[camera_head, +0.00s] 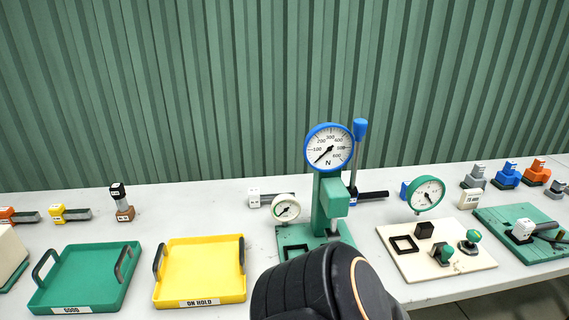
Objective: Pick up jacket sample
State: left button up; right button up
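No object is clearly labelled as the jacket sample, so I cannot tell which one it is. Several small pieces with a coloured or white tagged block and a dark bar lie along the back of the table: an orange one (18,216), a yellow one (70,214), a white one (268,199) and a blue one (368,198). Another white-tagged piece (534,230) lies on a green fixture at the right. A dark rounded part of my own arm fills the bottom middle and hides the table there. Neither of my grippers shows.
A green tray marked GOOD (84,275) and a yellow tray marked ON HOLD (203,270) stand at the left. A green press (330,205) with a dial stands mid-table. A cream gauge plate (415,266) and a green fixture (497,228) are right. Small stamps stand behind.

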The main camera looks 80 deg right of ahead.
aim_at(382, 194)
jog(key=z, duration=1.5)
